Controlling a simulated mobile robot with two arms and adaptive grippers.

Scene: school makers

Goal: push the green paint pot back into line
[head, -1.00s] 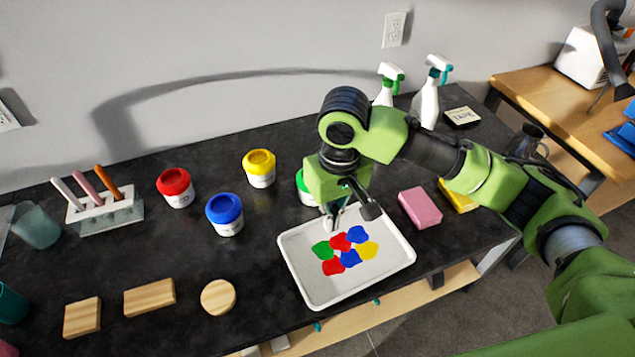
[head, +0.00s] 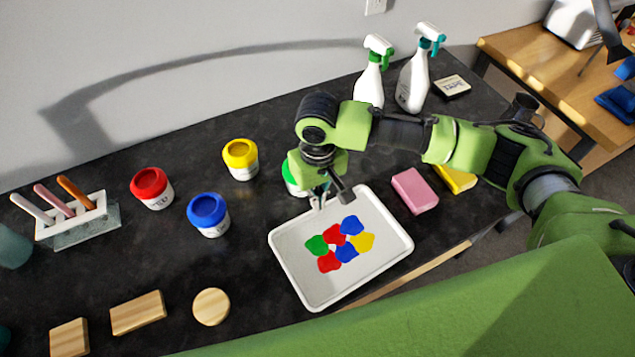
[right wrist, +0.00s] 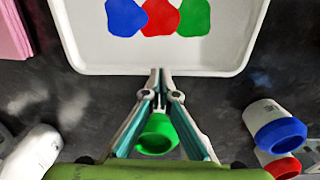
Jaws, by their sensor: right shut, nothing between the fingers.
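The green paint pot (head: 291,178) stands on the dark table, partly hidden behind my right gripper in the head view. Its green lid (right wrist: 157,135) shows between the finger links in the right wrist view. My right gripper (head: 320,203) points down on the tray side of the pot, near the tray's back rim. Its fingertips (right wrist: 160,73) are together and empty; contact with the pot cannot be told. The yellow pot (head: 240,159), red pot (head: 152,188) and blue pot (head: 208,214) stand to the left. My left gripper is not in view.
A white paint tray (head: 287,262) lies in front of the gripper. A pink sponge (head: 414,190) and yellow sponge (head: 455,179) lie right. Spray bottles (head: 369,85) (head: 412,82) stand behind. Wooden pieces (head: 138,313) lie front left. Table between the yellow and green pots is clear.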

